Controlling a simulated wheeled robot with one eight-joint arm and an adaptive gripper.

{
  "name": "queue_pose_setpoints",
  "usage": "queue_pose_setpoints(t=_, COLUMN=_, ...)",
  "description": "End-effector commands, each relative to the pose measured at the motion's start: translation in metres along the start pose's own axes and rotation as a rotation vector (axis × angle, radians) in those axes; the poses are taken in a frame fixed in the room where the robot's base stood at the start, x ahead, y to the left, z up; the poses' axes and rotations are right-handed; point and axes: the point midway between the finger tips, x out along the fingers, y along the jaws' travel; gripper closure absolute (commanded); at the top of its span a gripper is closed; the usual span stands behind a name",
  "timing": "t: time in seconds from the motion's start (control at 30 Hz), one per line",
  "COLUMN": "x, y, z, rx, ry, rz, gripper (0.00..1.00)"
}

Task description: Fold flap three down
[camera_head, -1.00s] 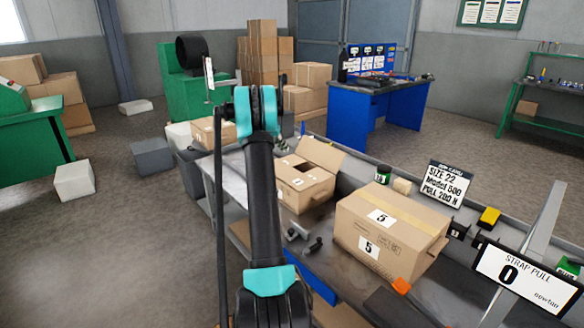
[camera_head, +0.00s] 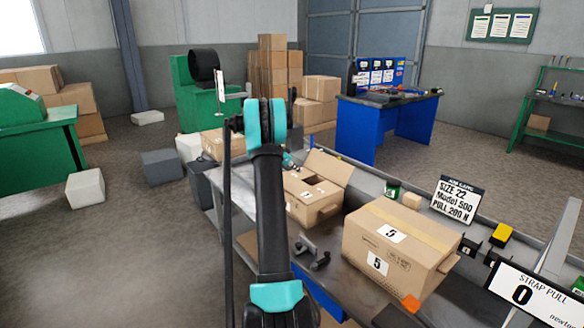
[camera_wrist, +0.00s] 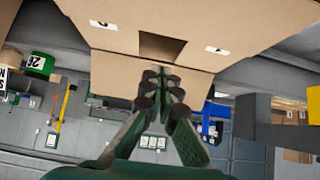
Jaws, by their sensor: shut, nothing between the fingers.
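An open cardboard box (camera_head: 308,204) stands on the grey bench, behind and left of the closed box marked 5. One plain flap (camera_head: 328,166) stands raised and leans outward at its back right; other top parts lie about flat around a dark gap. In the wrist view, the box (camera_wrist: 255,22) fills the top, with two white labels and a square opening. A plain panel (camera_wrist: 112,74) lies below it. My gripper (camera_wrist: 160,76) is shut and empty in front of this panel; I cannot tell whether it touches. My arm hides most of the gripper in the head view. I cannot read which flap is three.
The closed box marked 5 (camera_head: 400,250) stands close to the right. A green tin (camera_head: 393,189), a small tan block (camera_head: 412,200) and a sign (camera_head: 459,199) line the bench's back. Another box (camera_head: 212,145) stands beyond the open one. Dark tools (camera_head: 310,252) lie in front.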

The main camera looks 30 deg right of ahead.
Motion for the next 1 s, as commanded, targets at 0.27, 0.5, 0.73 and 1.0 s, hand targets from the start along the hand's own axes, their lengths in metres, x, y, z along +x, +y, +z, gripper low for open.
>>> queue_pose_setpoints(t=0.27, x=0.045, y=0.000, z=0.012, rx=-0.001, ry=0.000, rz=0.000, gripper=1.00)
queue_pose_setpoints(t=0.5, x=0.059, y=0.000, z=0.027, rx=-0.001, ry=0.000, rz=0.000, gripper=1.00)
queue_pose_setpoints(t=0.73, x=0.061, y=0.000, z=0.029, rx=-0.001, ry=0.000, rz=0.000, gripper=1.00)
queue_pose_setpoints(t=1.0, x=0.068, y=0.000, z=0.034, rx=-0.001, ry=0.000, rz=0.000, gripper=1.00)
